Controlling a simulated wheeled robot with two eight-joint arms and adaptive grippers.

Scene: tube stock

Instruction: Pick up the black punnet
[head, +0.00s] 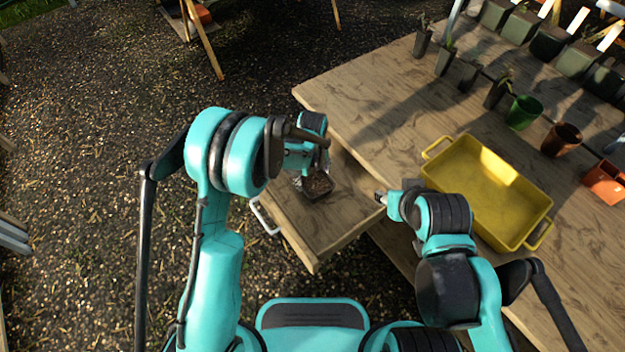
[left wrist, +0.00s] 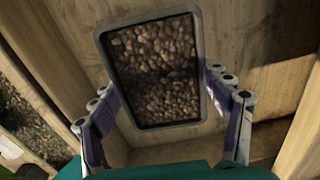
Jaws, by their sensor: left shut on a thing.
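The black punnet (left wrist: 141,126) is full of brown pebble-like pieces. In the left wrist view it lies between the two fingers of my left gripper (left wrist: 160,88), with its dark rim showing all round. In the head view the punnet (head: 317,184) is at the pulled-out wooden drawer, partly hidden by my left gripper (head: 312,178). The left gripper is shut on the punnet from its two sides. I cannot tell whether the punnet touches the wood below. My right gripper (head: 381,197) is left of the yellow tray, clear of the punnet; its jaws are too small to read.
The drawer (head: 315,240) has a white handle (head: 263,215) and sticks out from the wooden table (head: 370,90). A yellow tray (head: 525,190) stands on the table. Green, brown and orange pots stand behind it. Gravel ground lies open to the left.

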